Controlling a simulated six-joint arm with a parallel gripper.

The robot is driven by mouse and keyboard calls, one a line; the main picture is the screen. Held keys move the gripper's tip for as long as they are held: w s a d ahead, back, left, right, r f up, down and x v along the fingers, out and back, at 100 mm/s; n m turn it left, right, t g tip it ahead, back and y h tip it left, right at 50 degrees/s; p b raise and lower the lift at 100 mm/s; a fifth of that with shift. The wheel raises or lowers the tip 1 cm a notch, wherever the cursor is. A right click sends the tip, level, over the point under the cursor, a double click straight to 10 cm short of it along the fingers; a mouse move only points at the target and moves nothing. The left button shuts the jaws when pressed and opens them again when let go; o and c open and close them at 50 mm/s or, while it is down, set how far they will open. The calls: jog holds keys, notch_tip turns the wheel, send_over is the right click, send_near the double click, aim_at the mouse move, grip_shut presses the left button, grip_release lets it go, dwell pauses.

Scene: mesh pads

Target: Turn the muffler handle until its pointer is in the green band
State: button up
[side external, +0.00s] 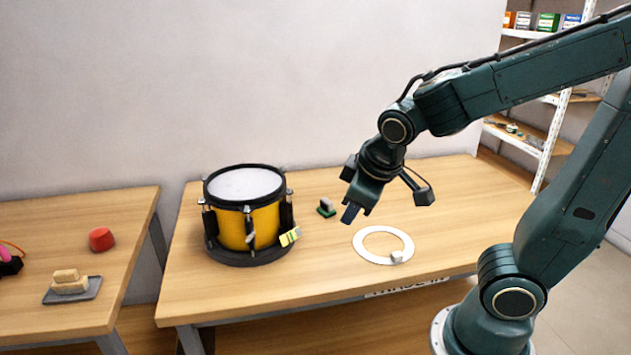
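A yellow drum (234,231) with a white head and black rims stands upright on the main table, left of centre. A small plate with yellow and green colouring (290,237) sits at its lower right side. I cannot clearly make out the muffler handle or its pointer at this size, so where the pointer stands is unclear. My gripper (350,213) points down and to the left, to the right of the drum and apart from it. Its fingers are seen edge-on and dark, and I cannot tell whether they are open. Nothing shows held in it.
A small dark-and-green block (326,208) stands between the drum and my gripper. A white ring (359,242) lies on the table (460,205), with a small white block (397,256) at its front edge. A left table holds a red object (101,239) and a tray (87,293) with tan blocks.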

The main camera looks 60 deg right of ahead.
jog(key=w+d+f+n+h, duration=0.1)
jog(key=w+f+n+h, duration=0.2)
jog(key=w+f, duration=0.2)
jog(key=n+t+h, duration=0.2)
jog(key=n+t, duration=0.6)
jog(key=n, duration=0.9)
send_near(251, 238)
jog(key=r+v, duration=0.1)
jog(key=v, duration=0.3)
jog(key=shift+s+a+f, duration=0.1)
jog(key=shift+f, duration=0.05)
jog(key=shift+f+x, duration=0.1)
jog(key=shift+x, duration=3.35)
jog(key=shift+f+x, duration=0.15)
jog(key=shift+x, duration=3.3)
grip_shut()
